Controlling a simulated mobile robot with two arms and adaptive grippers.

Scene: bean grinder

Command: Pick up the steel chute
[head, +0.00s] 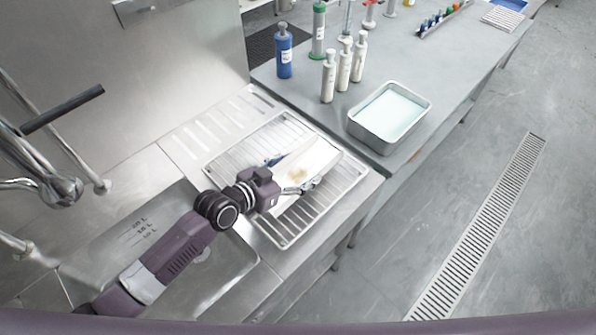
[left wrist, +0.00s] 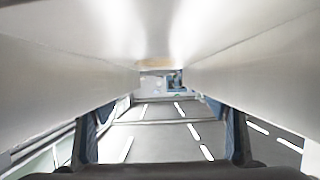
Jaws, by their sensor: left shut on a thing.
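The steel chute (head: 314,162) is a pale, shiny metal trough with a tan patch on it. In the head view it lies over the wire rack, tilted towards the upper right; I cannot tell whether it touches the rack. My left gripper (head: 295,188) is at its near end, shut on it. In the left wrist view the chute (left wrist: 160,35) fills the upper part, its two side walls running away from me. The fingers of my left gripper (left wrist: 160,140) show below, one at each side, partly hidden by the chute. My right gripper is not in view.
The wire rack (head: 222,163) lies on the steel counter beside the sink (head: 205,283). A metal tray of pale liquid (head: 420,98) stands on the grey bench to the upper right, near several bottles, including a blue one (head: 284,55). A faucet (head: 62,190) is at left.

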